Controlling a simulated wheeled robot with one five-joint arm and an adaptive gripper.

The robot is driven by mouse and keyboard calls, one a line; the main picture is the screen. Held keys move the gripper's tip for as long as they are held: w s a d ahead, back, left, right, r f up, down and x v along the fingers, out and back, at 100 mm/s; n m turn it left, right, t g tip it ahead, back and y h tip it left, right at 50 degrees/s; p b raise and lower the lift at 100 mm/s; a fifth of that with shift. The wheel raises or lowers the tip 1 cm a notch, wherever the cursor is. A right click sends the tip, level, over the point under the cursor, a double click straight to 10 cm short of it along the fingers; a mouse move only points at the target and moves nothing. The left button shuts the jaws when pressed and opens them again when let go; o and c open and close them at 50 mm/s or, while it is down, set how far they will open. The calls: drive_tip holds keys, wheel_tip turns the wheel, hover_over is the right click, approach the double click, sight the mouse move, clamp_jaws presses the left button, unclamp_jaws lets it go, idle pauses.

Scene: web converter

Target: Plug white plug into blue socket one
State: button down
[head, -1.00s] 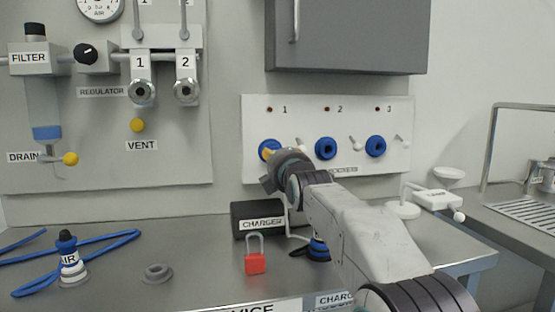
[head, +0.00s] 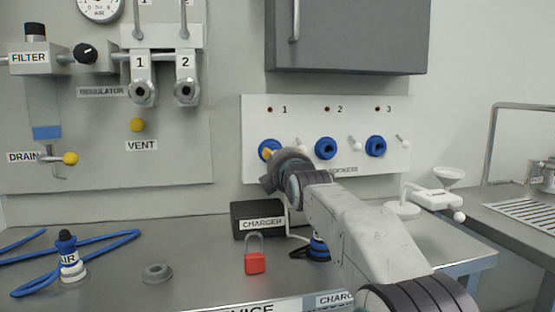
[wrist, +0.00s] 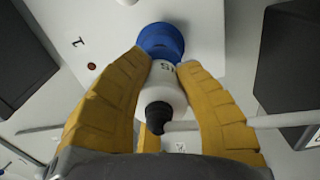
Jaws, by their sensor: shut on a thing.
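Blue socket one (head: 266,146) is the left of three blue sockets on the white wall panel, under the number 1. My gripper (head: 270,155) is right in front of it and hides part of it. In the wrist view my yellow fingers (wrist: 161,72) are shut on the white plug (wrist: 163,98), one on each side. In the head view my gripper hides the plug.
Sockets two (head: 326,148) and three (head: 375,146) are empty, with small white levers beside them. A black charger box (head: 258,218), a red padlock (head: 256,262) and a blue-and-black item (head: 318,249) are on the bench below. A grey cabinet (head: 350,38) hangs above the panel.

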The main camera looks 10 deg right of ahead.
drive_tip(key=shift+w+p, duration=1.35)
drive_tip(key=shift+w, duration=0.35)
idle(1.0)
drive_tip(key=c, duration=0.9)
unclamp_jaws()
drive_tip(key=shift+s, duration=5.95)
drive_tip(key=shift+s, duration=0.1)
drive_tip(key=s+f+m+g+p, duration=0.1)
drive_tip(key=s+m+g+p, duration=0.4)
drive_tip(key=s+p, duration=0.3)
drive_tip(key=s+f+m+g+p, duration=0.2)
drive_tip(key=s+m+g+p, duration=0.2)
drive_tip(key=s, duration=1.2)
drive_tip(key=s+f+m+g+p, duration=0.2)
drive_tip(key=s+m+g+p, duration=0.3)
drive_tip(key=s+m+p, duration=0.4)
drive_tip(key=shift+s+g+p, duration=0.3)
drive_tip(key=shift+s+p, duration=1.1)
drive_tip(key=shift+p, duration=1.25)
